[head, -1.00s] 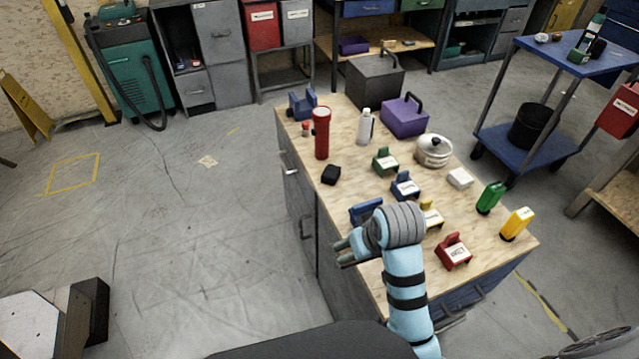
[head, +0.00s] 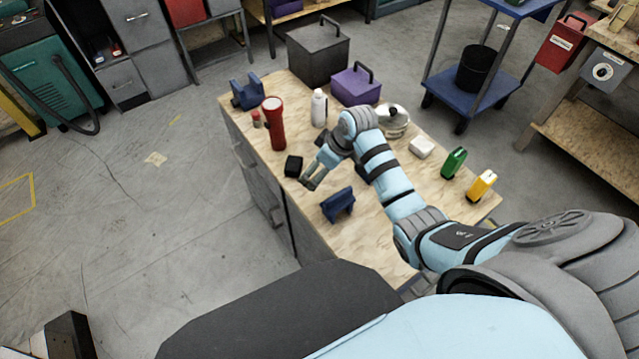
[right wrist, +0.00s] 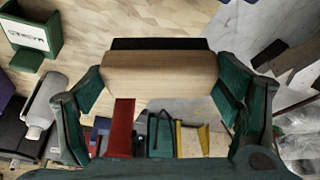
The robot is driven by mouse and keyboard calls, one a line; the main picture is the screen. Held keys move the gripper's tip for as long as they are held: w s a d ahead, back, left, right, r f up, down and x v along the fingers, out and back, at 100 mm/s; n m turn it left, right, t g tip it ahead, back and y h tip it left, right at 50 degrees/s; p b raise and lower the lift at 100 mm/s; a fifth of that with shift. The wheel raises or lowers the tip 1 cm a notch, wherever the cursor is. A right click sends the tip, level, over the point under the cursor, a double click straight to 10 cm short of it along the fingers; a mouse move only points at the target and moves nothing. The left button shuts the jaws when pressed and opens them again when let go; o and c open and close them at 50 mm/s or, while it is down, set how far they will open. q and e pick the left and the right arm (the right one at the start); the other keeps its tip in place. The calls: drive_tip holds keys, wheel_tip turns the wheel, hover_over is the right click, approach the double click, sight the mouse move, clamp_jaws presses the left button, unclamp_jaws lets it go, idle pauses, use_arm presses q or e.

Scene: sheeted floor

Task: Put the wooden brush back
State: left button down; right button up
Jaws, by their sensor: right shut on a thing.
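The wooden brush (right wrist: 160,72), a pale wood block with a black strip along its far side, spans between the fingers of my right gripper in the right wrist view. My right gripper (head: 308,178) is shut on it, low over the left part of the wooden worktop (head: 380,235). In the head view a small black block (head: 293,166) shows at the fingertips; it looks like the brush's dark side. A blue holder (head: 338,204) stands just in front of the gripper. A green labelled holder (right wrist: 32,38) shows in the wrist view. My left gripper is out of view.
A red flashlight (head: 274,124), a white bottle (head: 319,108), a purple box (head: 356,88) and a dark box (head: 318,54) stand behind. A pot (head: 392,121), white block (head: 421,147), and green (head: 454,162) and yellow (head: 482,186) items stand right. My arm hides the middle.

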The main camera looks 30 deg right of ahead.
sight(317, 173)
drive_tip(key=x, duration=0.4)
drive_tip(key=shift+s+d+f+b, duration=0.1)
drive_tip(key=shift+d+b, duration=0.2)
drive_tip(key=shift+d, duration=0.05)
drive_tip(key=f, duration=0.2)
drive_tip(key=f+b, duration=0.1)
drive_tip(key=shift+w+d+f, duration=0.1)
drive_tip(key=shift+w+f, duration=0.2)
drive_tip(key=shift+f, duration=0.1)
drive_tip(key=shift+s+f, duration=0.1)
drive_tip(key=shift+c, duration=0.5)
drive_tip(key=shift+s+r, duration=0.25)
drive_tip(key=shift+f, duration=0.1)
drive_tip(key=o, duration=1)
drive_tip(key=shift+w+f, duration=0.1)
drive_tip(key=shift+w, duration=0.05)
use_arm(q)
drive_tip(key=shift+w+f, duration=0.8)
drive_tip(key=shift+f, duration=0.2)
use_arm(e)
drive_tip(key=shift+o, duration=0.2)
